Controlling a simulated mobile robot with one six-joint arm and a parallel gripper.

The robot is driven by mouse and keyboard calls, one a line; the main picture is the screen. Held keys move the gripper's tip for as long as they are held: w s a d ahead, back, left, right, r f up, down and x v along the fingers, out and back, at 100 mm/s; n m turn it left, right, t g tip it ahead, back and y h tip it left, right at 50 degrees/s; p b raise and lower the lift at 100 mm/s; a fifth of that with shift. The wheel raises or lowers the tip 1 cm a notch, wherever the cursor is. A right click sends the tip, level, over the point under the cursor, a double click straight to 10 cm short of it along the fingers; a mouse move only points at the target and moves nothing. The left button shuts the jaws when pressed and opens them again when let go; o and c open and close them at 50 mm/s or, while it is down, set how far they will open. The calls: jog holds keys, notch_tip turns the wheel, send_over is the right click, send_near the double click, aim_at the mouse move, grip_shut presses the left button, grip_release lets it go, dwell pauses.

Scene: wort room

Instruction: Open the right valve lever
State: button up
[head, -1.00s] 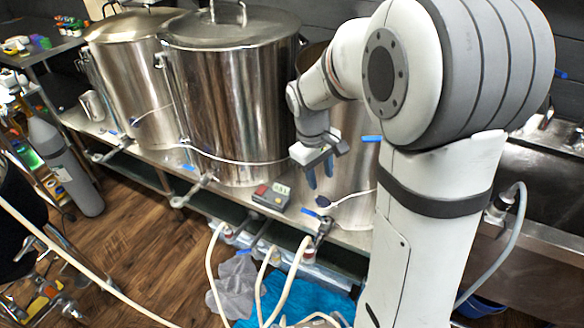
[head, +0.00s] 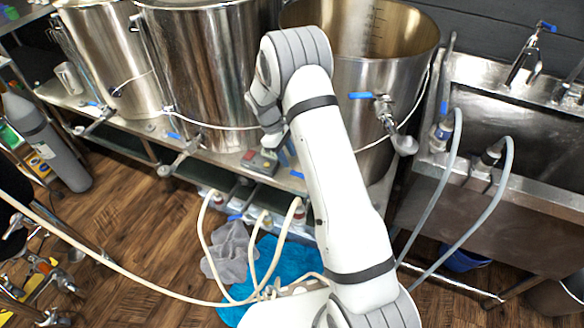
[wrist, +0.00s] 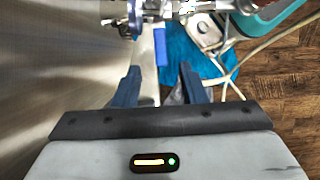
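The right valve lever is a blue handle (wrist: 161,47) on a metal valve (wrist: 140,12) in the wrist view. In the head view a blue lever end (head: 297,174) shows low beside my arm, which hides its valve. My gripper (wrist: 159,68) is open and empty. The lever lies in line with the gap between its blue fingers, with no visible contact. In the head view my gripper (head: 286,152) is partly hidden by my arm, in front of the right kettle (head: 375,75). Another blue lever (head: 360,96) sits higher on that kettle, at a valve (head: 385,112).
The middle kettle (head: 205,70) is close by on the left. White hoses (head: 255,275) and a blue cloth (head: 262,255) lie below. A steel sink (head: 500,110) is at the right.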

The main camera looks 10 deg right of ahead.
aim_at(294, 172)
jog(key=x, duration=0.6)
jog(key=shift+c, duration=0.4)
grip_shut()
